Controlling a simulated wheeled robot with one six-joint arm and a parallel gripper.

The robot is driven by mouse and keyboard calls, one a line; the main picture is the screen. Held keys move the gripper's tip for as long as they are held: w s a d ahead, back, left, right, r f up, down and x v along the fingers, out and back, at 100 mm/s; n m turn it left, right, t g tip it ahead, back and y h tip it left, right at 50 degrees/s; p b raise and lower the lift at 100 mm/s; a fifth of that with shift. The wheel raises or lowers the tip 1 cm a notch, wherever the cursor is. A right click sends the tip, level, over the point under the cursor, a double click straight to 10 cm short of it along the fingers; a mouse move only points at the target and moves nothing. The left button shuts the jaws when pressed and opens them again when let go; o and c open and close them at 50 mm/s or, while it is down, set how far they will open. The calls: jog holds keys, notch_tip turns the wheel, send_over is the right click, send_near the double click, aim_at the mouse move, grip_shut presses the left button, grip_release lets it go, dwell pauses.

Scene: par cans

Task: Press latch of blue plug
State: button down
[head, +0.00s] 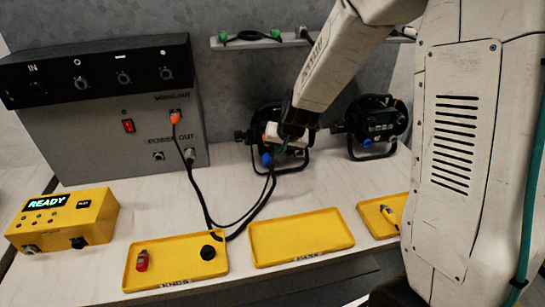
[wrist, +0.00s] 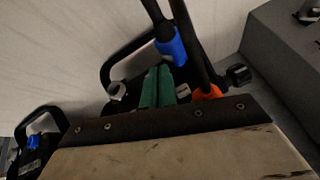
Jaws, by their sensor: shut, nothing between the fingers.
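The blue plug (head: 267,158) sits at the front of the middle par can (head: 296,169), with a black cable running down from it. In the wrist view the blue plug (wrist: 170,43) is just beyond my fingertips, slightly to their right. My gripper (head: 284,148) is over the middle par can, close to the blue plug. Its green fingers are together and empty in the wrist view (wrist: 157,70). I cannot tell whether they touch the plug. The latch itself is too small to make out. My wrist hides much of the par can.
A second par can (head: 378,118) with a blue connector stands to the right. An orange plug (wrist: 207,93) is beside my fingers. Cables run to the grey power box (head: 160,130). Yellow trays (head: 300,238) line the front edge. A yellow READY box (head: 65,220) is at left.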

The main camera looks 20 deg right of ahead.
jog(key=shift+d+r, duration=0.35)
jog(key=d+r, duration=0.3)
jog(key=shift+s+d+r, duration=0.25)
dwell(0.4)
jog(key=s+a+r+n+g, duration=0.1)
jog(key=s+r, duration=0.3)
jog(key=s, duration=0.7)
jog(key=s+a+r+n+g, duration=0.1)
jog(key=s+r, duration=0.3)
jog(key=s, duration=0.7)
jog(key=s+a+r+n+g, duration=0.1)
jog(key=s+r, duration=0.4)
jog(key=s, duration=0.6)
jog(key=shift+s+a+n+g+h, duration=0.3)
jog(key=shift+s+a+n+g, duration=0.1)
jog(key=shift+n+g, duration=0.35)
